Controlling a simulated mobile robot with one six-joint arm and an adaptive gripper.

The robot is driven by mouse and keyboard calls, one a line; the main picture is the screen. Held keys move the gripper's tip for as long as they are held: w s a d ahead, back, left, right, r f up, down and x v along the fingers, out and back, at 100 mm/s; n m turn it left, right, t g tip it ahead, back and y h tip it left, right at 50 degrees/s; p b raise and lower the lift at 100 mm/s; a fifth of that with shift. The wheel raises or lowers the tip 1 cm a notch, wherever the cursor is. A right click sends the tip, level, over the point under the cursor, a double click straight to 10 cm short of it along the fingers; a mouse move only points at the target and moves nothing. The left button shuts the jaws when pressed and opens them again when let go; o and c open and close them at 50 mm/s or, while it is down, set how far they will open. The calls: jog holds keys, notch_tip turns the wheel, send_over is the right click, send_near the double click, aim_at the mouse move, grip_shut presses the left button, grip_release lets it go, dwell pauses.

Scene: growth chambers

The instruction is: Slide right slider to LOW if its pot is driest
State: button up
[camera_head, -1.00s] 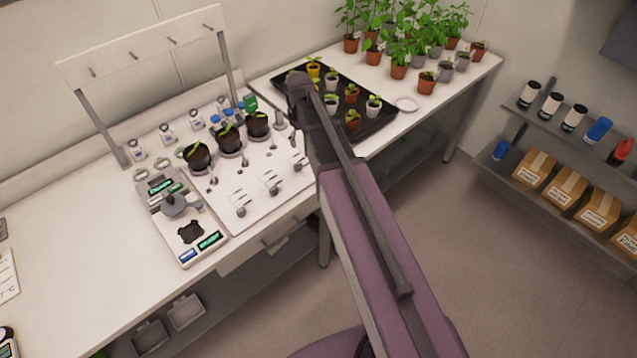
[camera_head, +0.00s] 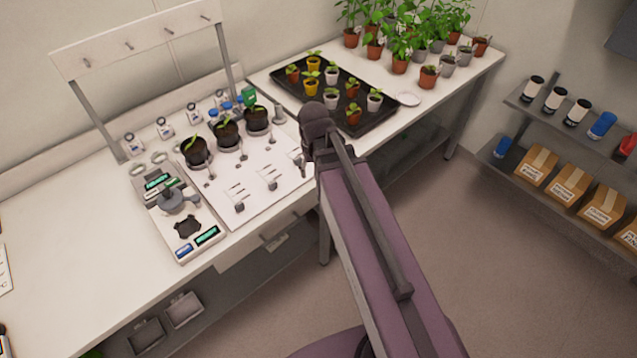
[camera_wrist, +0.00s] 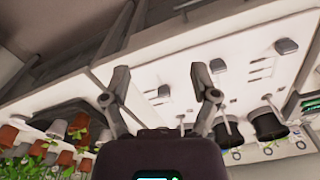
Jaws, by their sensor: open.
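Three dark pots with seedlings stand in a row on a white panel: left pot (camera_head: 195,151), middle pot (camera_head: 226,133), right pot (camera_head: 256,119). In front of them the panel has three grey sliders: left (camera_head: 239,206), middle (camera_head: 270,183), right (camera_head: 299,161), the last beside my arm. In the wrist view the panel looks turned around, and the slider knob seen between my fingers (camera_wrist: 163,90) appears to be the right one. My gripper (camera_wrist: 161,82) is open and empty, apparently above the panel; contact cannot be told. Slider labels and pot moisture are unreadable.
A scale-like device (camera_head: 180,222) with green displays stands left of the panel. A black tray (camera_head: 290,99) of small potted seedlings lies to the right, behind my arm. A white rack (camera_head: 140,45) with pegs stands behind. The bench's left part is clear.

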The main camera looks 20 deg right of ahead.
jog(key=shift+s+f+m+b, duration=0.15)
jog(key=shift+s+f+m, duration=0.1)
jog(key=shift+s, duration=0.65)
jog(key=shift+s+f+m+b, duration=0.15)
jog(key=shift+s+m, duration=0.1)
jog(key=shift+s, duration=0.65)
